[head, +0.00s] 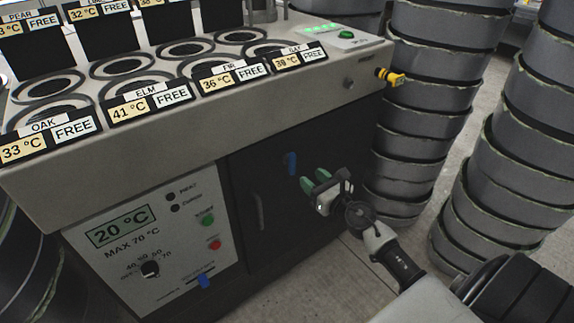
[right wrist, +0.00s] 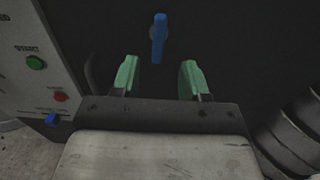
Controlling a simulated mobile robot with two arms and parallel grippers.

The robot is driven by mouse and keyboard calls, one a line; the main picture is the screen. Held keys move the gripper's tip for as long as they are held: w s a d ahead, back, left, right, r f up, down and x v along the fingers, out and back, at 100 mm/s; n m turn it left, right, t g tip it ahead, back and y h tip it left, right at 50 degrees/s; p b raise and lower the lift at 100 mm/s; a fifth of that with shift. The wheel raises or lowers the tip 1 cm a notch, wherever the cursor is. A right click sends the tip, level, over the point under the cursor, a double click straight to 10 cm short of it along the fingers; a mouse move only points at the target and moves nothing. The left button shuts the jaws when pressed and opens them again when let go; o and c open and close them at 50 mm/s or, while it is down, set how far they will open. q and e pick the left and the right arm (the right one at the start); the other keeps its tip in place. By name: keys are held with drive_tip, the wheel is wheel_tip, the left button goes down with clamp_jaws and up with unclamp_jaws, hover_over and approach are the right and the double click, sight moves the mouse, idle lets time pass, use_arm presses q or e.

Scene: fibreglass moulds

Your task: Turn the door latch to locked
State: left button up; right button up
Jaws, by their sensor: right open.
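The door latch (head: 291,163) is a small blue lever on the dark door (head: 315,140) of the cabinet, and it stands about upright. In the right wrist view the latch (right wrist: 158,38) is ahead of the fingers, near the top and centred between them. My right gripper (head: 314,180) is open and empty, with green fingertips apart, just right of and below the latch in the head view. In the right wrist view, the right gripper (right wrist: 159,64) does not touch the latch. My left gripper is not in view.
A grey door handle (head: 257,210) is left of the latch. A control panel (head: 150,245) with a dial, buttons and another blue lever (head: 204,281) is further left. The worktop (head: 190,125) overhangs the door. Stacked grey moulds (head: 420,120) stand close on the right.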

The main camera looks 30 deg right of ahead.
sight(294, 163)
drive_tip(key=w, duration=0.9)
drive_tip(key=shift+w+a, duration=0.15)
drive_tip(key=shift+a, duration=0.25)
drive_tip(key=shift+c, duration=0.3)
clamp_jaws()
